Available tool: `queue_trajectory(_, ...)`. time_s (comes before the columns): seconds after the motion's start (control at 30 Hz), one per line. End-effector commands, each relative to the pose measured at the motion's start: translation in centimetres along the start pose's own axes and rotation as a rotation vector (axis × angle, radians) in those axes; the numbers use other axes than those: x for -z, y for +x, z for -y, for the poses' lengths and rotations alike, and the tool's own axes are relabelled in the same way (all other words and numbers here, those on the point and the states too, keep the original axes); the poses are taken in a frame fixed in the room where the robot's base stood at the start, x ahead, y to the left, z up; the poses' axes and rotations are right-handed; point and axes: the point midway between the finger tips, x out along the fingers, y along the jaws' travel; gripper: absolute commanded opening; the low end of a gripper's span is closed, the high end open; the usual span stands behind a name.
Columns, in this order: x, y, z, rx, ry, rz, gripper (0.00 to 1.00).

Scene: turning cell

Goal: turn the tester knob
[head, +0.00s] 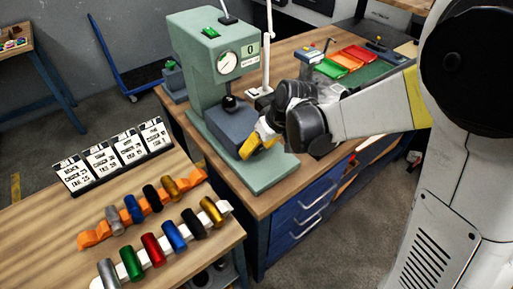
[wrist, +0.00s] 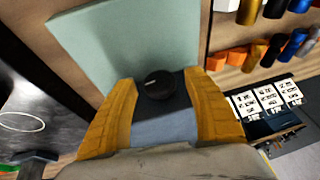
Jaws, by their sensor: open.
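The tester (head: 195,52) is a pale green machine with a round dial, standing on a green base plate at the bench's near end. A blue-grey block (head: 222,130) sits low on it. In the wrist view a black round knob (wrist: 159,85) with a small pale mark shows at this block, between the two yellow fingers of my gripper (wrist: 160,80). My gripper (head: 253,144) is open at the front of the block, a finger on each side of the knob in the wrist view. I cannot tell whether they touch it. My gripper hides this spot in the head view.
A wooden table (head: 190,258) at the near left holds an orange rack (head: 91,238) and a white rack (head: 227,208) with coloured cylinders, and label cards (head: 113,156). Coloured trays (head: 345,60) lie farther back on the bench. A blue trolley (head: 140,80) stands behind.

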Motion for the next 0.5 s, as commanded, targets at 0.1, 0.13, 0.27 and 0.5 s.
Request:
queue_trajectory(0.1, 0.0, -1.1, 0.0, 0.0, 0.001, 0.0, 0.6)
queue_trajectory(0.13, 0.0, -1.5, 0.0, 0.0, 0.002, 0.0, 0.6)
queue_trajectory(0.27, -0.1, -4.2, 0.0, -0.001, 0.002, -0.001, 0.6)
queue_trajectory(0.5, -0.1, -9.4, 0.0, -0.001, 0.001, 0.0, 0.6)
